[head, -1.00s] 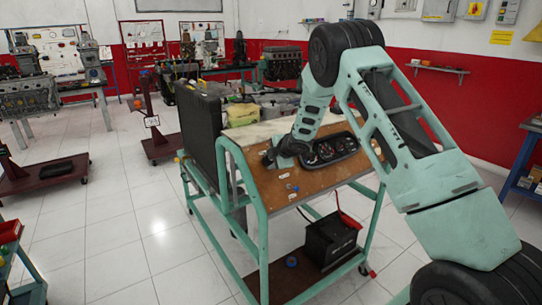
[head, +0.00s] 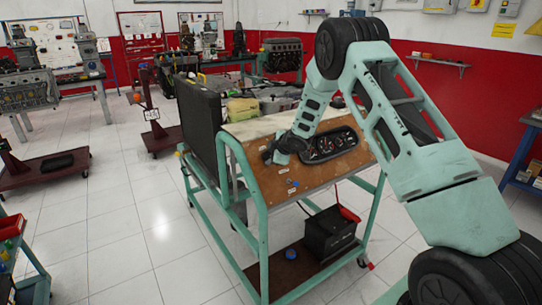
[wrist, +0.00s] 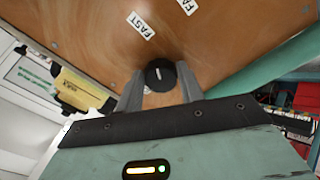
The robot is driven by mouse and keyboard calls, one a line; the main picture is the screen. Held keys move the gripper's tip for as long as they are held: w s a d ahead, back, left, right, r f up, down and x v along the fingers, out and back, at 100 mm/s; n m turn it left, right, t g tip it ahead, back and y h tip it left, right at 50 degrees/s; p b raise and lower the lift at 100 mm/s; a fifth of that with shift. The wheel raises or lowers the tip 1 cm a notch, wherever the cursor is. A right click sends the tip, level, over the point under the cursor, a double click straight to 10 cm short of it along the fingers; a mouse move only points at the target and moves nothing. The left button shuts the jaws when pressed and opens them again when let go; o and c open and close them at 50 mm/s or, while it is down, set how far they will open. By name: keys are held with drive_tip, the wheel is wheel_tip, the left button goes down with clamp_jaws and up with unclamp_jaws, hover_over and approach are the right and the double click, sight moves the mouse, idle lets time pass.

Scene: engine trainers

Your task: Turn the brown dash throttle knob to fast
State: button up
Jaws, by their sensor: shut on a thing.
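The dash throttle knob (wrist: 160,75) is a small dark round knob with a white pointer line, on the brown dash panel (wrist: 235,45). Its pointer stands nearly upright in the wrist view. A white FAST label (wrist: 141,25) lies above it, slightly left, and a second, partly cut-off label (wrist: 187,6) is farther up. My gripper (wrist: 160,82) has one finger on each side of the knob and is shut on it. In the head view my gripper (head: 269,153) is at the left part of the brown panel, and the knob is hidden there.
The gauge cluster (head: 328,145) sits just right of my gripper on the panel. The panel is on a green wheeled frame (head: 264,240), with a black radiator (head: 200,125) at left and a battery (head: 328,234) below. Open tiled floor lies to the left.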

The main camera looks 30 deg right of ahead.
drive_tip(key=o, duration=1)
drive_tip(key=shift+c, duration=0.2)
drive_tip(key=shift+s, duration=0.1)
drive_tip(key=b+v, duration=0.1)
drive_tip(key=v, duration=1.6)
drive_tip(key=shift+a+r, duration=0.1)
drive_tip(key=shift+r, duration=0.1)
drive_tip(key=s+a+m+g, duration=0.2)
drive_tip(key=s+a, duration=0.3)
drive_tip(key=a, duration=0.5)
drive_tip(key=s+a+m+g, duration=0.1)
drive_tip(key=s+a, duration=0.4)
drive_tip(key=a, duration=0.6)
drive_tip(key=s+a+g, duration=0.3)
drive_tip(key=s+a, duration=0.3)
drive_tip(key=s, duration=0.7)
drive_tip(key=s+a+m+g, duration=0.1)
drive_tip(key=s+a+g, duration=0.2)
drive_tip(key=s, duration=1.1)
drive_tip(key=a, duration=0.2)
drive_tip(key=shift+s+a+f+m+g, duration=0.2)
drive_tip(key=shift+a+m+g, duration=0.1)
drive_tip(key=shift+a+g, duration=0.1)
